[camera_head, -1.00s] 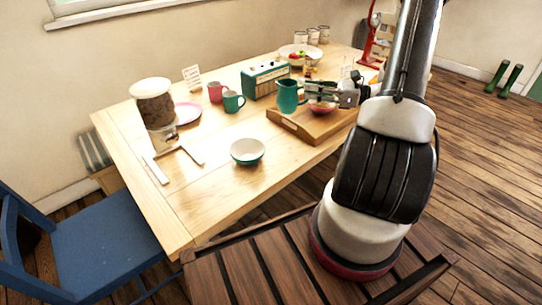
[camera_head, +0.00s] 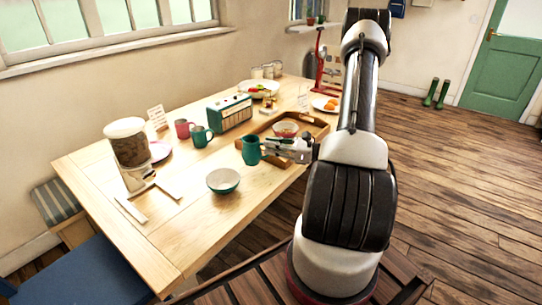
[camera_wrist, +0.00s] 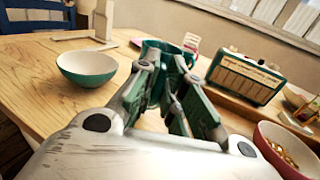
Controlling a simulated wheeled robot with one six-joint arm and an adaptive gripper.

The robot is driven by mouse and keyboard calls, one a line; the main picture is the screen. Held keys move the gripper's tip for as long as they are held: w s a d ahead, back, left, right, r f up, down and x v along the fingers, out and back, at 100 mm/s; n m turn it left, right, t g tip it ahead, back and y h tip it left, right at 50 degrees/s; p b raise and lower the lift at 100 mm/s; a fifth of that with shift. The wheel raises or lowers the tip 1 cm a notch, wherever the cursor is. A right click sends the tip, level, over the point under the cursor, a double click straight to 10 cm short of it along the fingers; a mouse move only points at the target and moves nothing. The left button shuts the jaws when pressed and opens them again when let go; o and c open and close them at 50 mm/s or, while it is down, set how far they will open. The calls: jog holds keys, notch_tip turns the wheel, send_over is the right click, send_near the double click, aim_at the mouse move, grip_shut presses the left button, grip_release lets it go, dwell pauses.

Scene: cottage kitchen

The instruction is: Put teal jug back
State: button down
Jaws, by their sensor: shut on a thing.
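The teal jug (camera_head: 251,150) is upright at the left end of the wooden tray (camera_head: 318,138) in the head view. My gripper (camera_head: 266,150) comes from the right and is shut on the jug. In the wrist view the jug (camera_wrist: 160,46) shows beyond and between my gripper's fingers (camera_wrist: 172,75), which hide much of it. I cannot tell whether the jug's base touches anything.
A teal-and-white bowl (camera_head: 223,180) stands left of the jug. Behind are a teal mug (camera_head: 201,136), a pink mug (camera_head: 182,128) and a radio (camera_head: 229,113). A bowl of small food (camera_head: 285,129) sits on the tray. A glass-bodied canister (camera_head: 128,145) stands left.

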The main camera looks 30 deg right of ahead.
jog(key=shift+f, duration=1.6)
jog(key=shift+f, duration=0.1)
jog(key=c, duration=1.5)
grip_release()
